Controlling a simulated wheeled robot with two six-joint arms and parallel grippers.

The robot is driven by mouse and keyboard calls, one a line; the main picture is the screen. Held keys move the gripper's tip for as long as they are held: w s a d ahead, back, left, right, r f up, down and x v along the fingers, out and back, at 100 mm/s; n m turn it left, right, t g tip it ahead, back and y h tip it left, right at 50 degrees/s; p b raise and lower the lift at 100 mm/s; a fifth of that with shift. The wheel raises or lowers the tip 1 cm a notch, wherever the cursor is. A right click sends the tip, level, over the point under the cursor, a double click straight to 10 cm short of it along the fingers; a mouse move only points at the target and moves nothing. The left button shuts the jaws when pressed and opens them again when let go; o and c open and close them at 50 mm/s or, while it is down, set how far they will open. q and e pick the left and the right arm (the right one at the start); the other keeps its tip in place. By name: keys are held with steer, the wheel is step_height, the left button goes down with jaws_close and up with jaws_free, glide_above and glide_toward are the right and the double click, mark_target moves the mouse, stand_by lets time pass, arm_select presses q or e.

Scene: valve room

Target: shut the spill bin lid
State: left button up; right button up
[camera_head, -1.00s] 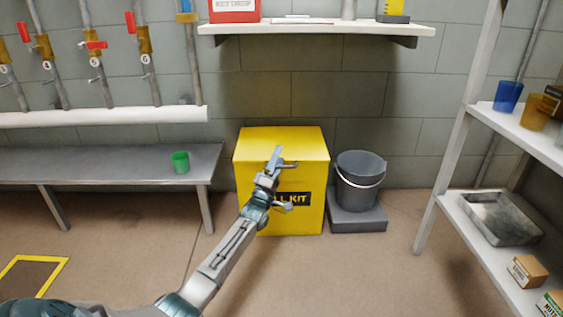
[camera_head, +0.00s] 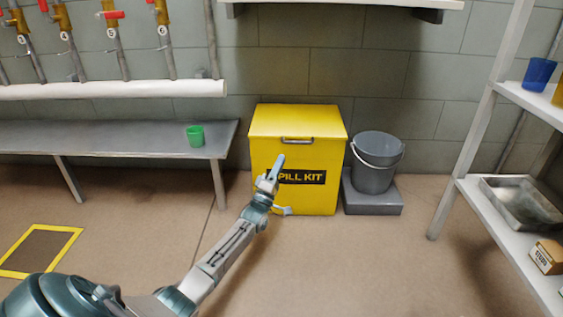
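The yellow spill bin (camera_head: 320,195), labelled "PILL KIT" with the first letter hidden by my gripper, stands on the floor against the back wall. Its yellow lid (camera_head: 297,119) lies flat across the top, with no visible gap. A grey handle (camera_head: 297,140) sits at the lid's front edge. My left gripper (camera_head: 279,188) is in front of the bin's front face, below the handle. Its fingers are spread apart and nothing is between them. I cannot tell whether it touches the bin. My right gripper is not in view.
A grey bucket (camera_head: 374,170) stands on a grey block (camera_head: 372,204) right of the bin. A bench (camera_head: 110,139) with a green cup (camera_head: 195,136) is at left. A shelf rack (camera_head: 470,125) is at right. The floor in front is clear.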

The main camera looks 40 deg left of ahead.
arm_select(q)
steer(key=shift+f, duration=0.45)
stand_by(0.4)
